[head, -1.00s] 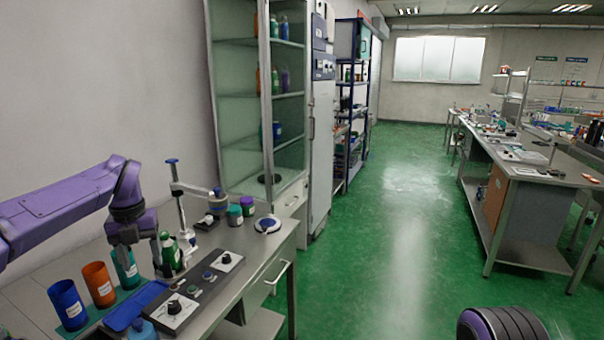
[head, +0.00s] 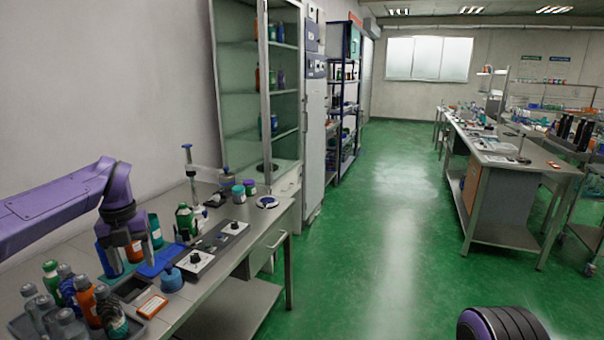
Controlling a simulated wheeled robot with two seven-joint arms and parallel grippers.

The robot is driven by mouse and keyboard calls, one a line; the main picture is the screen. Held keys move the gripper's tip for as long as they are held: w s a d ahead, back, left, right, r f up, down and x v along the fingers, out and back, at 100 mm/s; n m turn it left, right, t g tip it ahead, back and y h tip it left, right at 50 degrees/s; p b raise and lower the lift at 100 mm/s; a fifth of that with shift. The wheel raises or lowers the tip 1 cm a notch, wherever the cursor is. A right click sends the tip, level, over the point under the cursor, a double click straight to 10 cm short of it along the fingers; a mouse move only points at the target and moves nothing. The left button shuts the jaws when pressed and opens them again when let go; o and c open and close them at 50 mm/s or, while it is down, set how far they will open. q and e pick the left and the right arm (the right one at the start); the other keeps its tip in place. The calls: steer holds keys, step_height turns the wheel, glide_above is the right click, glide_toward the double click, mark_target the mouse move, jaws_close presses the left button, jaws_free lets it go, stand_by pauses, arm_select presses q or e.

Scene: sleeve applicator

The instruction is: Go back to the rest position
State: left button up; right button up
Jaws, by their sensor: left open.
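My left gripper (head: 124,262) hangs pointing down over the bench at the left, with its purple arm coming in from the left edge. It is open, and I see nothing held in it. A blue cup (head: 104,262), an orange cup (head: 134,251) and a teal bottle (head: 155,231) stand at or behind it, partly hidden by it. I cannot tell whether it touches them. My right gripper is out of view; only a dark, purple-ringed part of me shows at the bottom right.
The bench (head: 240,308) holds a tray of several bottles (head: 64,305), a blue mat (head: 160,262), a control strip (head: 212,245) and a stand (head: 196,180). A glass cabinet (head: 232,110) stands behind. Another bench (head: 500,185) is at right. The green floor (head: 385,220) between is clear.

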arm_select(q)
step_height(320, 180, down, 16)
steer(key=m+t+y+b, duration=0.2)
steer(key=m+t+y, duration=0.3)
steer(key=m+y, duration=0.55)
steer(key=s+d+f+m+t+h+b, duration=0.1)
steer(key=s+d+f+m+h, duration=0.15)
steer(key=s+f+m, duration=0.5)
steer(key=s+d+f+m+t+h+b, duration=0.15)
steer(key=d+f+m, duration=0.3)
steer(key=f, duration=0.55)
steer(key=s+f+m+g+h+b, duration=0.1)
steer(key=s+f+m, duration=0.2)
steer(key=s, duration=0.7)
steer(key=s+f+m+g+h+b, duration=0.1)
steer(key=s+f+m+g+b, duration=0.1)
steer(key=s+f+m, duration=0.2)
steer(key=s+f+m+g+h+b, duration=0.1)
steer(key=s+f+m, duration=0.3)
steer(key=s+f, duration=0.5)
steer(key=s+b, duration=0.1)
steer(key=s, duration=0.6)
steer(key=shift+d, duration=0.15)
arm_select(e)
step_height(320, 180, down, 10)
